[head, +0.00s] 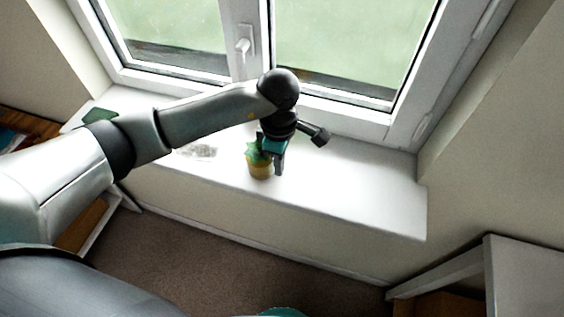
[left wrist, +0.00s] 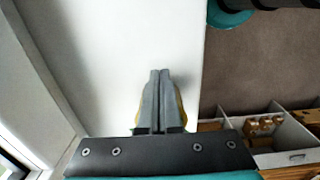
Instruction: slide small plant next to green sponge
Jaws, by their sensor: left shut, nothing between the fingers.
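The small plant (head: 260,168) has green pointed leaves and a yellow pot, and stands upright on the white windowsill (head: 350,195) near its front edge. My left gripper (head: 279,170) is shut and empty, pointing down just right of the plant; I cannot tell whether it touches the pot. In the left wrist view the shut fingers (left wrist: 160,76) hide most of the pot, and a yellow sliver (left wrist: 181,108) shows beside them. A green thing (head: 98,115), likely the sponge, lies at the sill's far left, partly behind my left arm. My right gripper is not in view.
A flat greyish patterned thing (head: 199,151) lies on the sill between the plant and the green thing, under my arm. The window (head: 250,45) with its handle rises behind. The sill right of the gripper is clear. Shelves (left wrist: 285,130) stand below in the wrist view.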

